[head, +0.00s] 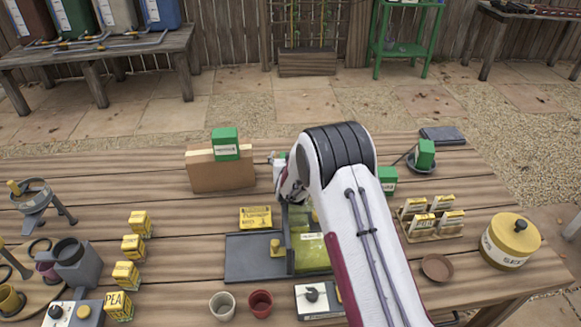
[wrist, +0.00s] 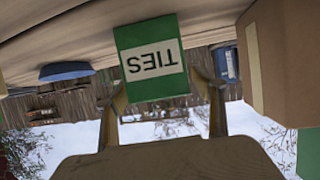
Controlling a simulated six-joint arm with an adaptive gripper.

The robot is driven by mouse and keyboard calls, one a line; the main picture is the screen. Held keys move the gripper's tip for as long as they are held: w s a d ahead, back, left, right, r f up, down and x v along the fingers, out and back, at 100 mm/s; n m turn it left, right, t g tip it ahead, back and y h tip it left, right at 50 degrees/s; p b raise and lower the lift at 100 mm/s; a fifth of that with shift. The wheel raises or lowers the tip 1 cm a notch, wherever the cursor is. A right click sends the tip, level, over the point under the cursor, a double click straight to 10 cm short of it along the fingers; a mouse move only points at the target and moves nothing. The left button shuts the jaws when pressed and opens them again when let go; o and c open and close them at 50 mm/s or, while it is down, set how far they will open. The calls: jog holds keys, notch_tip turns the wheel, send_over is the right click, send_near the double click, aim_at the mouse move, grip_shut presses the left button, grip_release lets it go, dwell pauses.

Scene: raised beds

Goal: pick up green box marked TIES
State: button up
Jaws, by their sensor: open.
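The green box marked TIES (wrist: 151,88) shows in the wrist view with its pale label upside down. My gripper (wrist: 161,92) is open, with one finger near each side of the box's lower edge in that view. A gap shows on the left; I cannot tell whether the right finger touches. In the head view my arm covers most of that spot, and only a small green patch (head: 282,155) shows beside my wrist, perhaps this box. The fingertips are hidden there.
A brown block (head: 222,176) stands close to the left of my wrist, with another green box (head: 225,144) on top. More green boxes stand right of my arm (head: 388,180) and on a dark stand (head: 425,153). Yellow boxes (head: 133,246) line the left.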

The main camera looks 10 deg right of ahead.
dwell(0.3)
jog(key=c, duration=1.3)
jog(key=shift+o, duration=0.2)
jog(key=shift+r, duration=0.1)
jog(key=shift+r, duration=4.95)
